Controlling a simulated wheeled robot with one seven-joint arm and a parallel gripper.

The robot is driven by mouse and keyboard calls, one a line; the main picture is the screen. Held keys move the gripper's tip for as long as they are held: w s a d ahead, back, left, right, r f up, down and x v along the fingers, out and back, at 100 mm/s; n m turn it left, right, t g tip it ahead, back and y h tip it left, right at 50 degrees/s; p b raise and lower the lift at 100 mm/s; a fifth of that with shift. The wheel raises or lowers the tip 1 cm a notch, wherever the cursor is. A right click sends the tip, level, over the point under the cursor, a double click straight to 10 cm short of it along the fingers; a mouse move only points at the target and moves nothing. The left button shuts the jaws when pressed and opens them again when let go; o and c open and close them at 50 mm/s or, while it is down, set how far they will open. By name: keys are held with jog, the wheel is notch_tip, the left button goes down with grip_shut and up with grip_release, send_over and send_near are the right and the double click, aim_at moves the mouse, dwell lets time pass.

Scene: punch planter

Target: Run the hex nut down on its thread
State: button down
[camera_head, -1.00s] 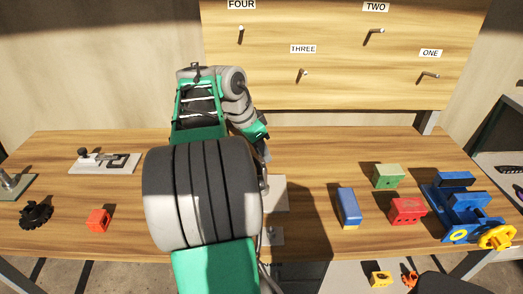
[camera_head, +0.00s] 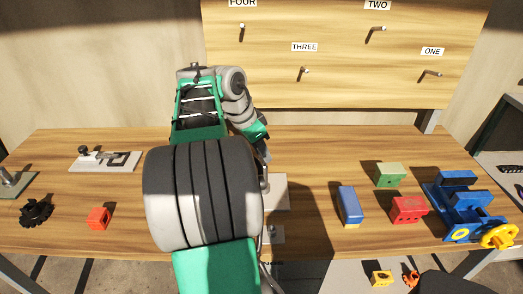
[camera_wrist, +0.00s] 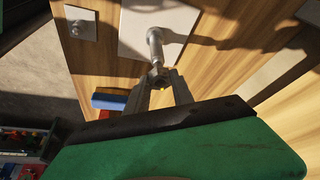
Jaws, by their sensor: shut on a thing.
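In the wrist view my gripper (camera_wrist: 162,84) has its two fingers closed around a small dark hex nut (camera_wrist: 159,73). The nut sits at the near end of a grey threaded post (camera_wrist: 154,44). The post stands on a pale square plate (camera_wrist: 142,18) on the bench. How far the nut is on the thread cannot be told. In the head view my arm hides the nut and most of the post; the plate (camera_head: 278,192) shows beside the arm.
A smaller plate with a short stud (camera_wrist: 80,22) lies near the post. A blue block (camera_head: 348,203), red block (camera_head: 408,209), green block (camera_head: 390,174) and blue vise (camera_head: 462,208) stand to the right. An orange block (camera_head: 98,218) and black gear (camera_head: 36,212) are left. Bench between is clear.

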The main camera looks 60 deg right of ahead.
jog(key=shift+f+b, duration=0.75)
jog(key=shift+f, duration=0.2)
jog(key=shift+r, duration=0.1)
jog(key=shift+r+p, duration=0.1)
jog(key=shift+p, duration=0.25)
jog(key=shift+w+d+m+g+y+p, duration=0.1)
jog(key=shift+m+g+y+p, duration=0.3)
jog(key=shift+m+p, duration=1)
jog(key=shift+w+d+m+g+y+p, duration=0.1)
jog(key=shift+m+g+y+p, duration=0.3)
jog(key=shift+m+p, duration=0.95)
jog(key=shift+d+m+y+p, duration=0.15)
jog(key=shift+m+y+p, duration=0.5)
jog(key=shift+m+p, duration=0.9)
jog(key=shift+d+m+y+p, duration=0.15)
jog(key=shift+m+y+p, duration=0.55)
jog(key=shift+m, duration=1.5)
jog(key=m+p, duration=0.1)
jog(key=m, duration=0.1)
jog(key=m+y+p, duration=0.1)
jog(key=m+p, duration=0.1)
jog(key=m+y+p, duration=0.1)
jog(key=m, duration=0.1)
jog(key=shift+s+d+r+m+t+p, duration=0.1)
jog(key=shift+d+m+t+p, duration=0.2)
jog(key=shift+m+p, duration=0.1)
jog(key=m+t+y+p, duration=0.1)
jog(key=m, duration=0.3)
jog(key=shift+s, duration=0.1)
